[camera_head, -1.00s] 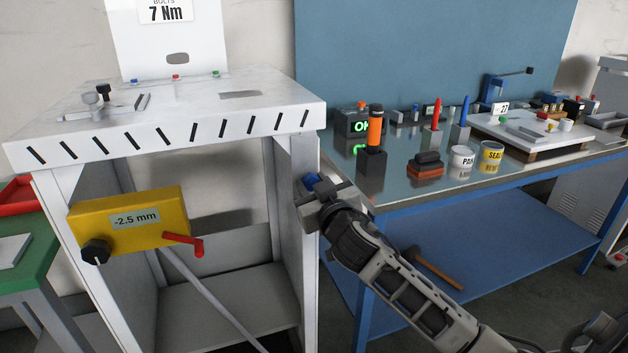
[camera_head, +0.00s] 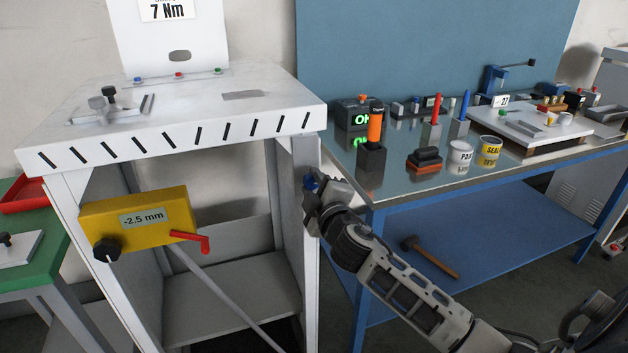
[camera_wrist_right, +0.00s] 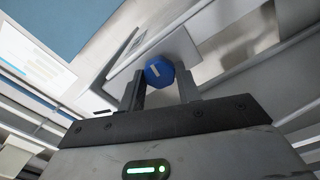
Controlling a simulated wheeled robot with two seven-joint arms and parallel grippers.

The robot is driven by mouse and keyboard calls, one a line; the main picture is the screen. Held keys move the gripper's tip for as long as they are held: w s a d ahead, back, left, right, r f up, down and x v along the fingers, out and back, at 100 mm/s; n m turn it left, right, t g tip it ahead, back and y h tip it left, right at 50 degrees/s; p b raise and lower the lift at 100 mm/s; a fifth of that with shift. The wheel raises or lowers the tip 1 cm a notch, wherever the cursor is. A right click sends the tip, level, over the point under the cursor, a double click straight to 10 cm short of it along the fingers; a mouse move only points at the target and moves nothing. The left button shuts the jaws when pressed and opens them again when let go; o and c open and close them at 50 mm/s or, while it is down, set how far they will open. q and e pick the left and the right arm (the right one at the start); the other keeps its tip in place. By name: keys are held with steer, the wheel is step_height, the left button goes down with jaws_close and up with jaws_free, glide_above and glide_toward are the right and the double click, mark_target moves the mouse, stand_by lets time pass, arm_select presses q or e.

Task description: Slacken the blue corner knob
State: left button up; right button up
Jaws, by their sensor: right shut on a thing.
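The blue corner knob (camera_head: 310,183) sits at the right leg of the white frame, partly hidden by my right gripper (camera_head: 318,191). In the right wrist view the blue knob (camera_wrist_right: 159,72) shows its round, faceted face with a short pale mark. The fingers of my right gripper (camera_wrist_right: 161,88) stand on both sides of it and are shut on it. My left gripper is in neither view.
The white frame (camera_head: 308,235) has a slotted white top. A yellow box (camera_head: 170,204) reading -2.5 mm, with a black knob and red handle, hangs on its front. A blue-framed bench (camera_head: 480,190) with tools stands to the right. A hammer (camera_head: 430,257) lies on its lower shelf.

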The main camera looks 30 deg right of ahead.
steer(key=shift+n, duration=0.8)
steer(key=shift+n+p, duration=0.45)
steer(key=shift+n, duration=0.75)
steer(key=o, duration=1)
steer(key=shift+c, duration=0.2)
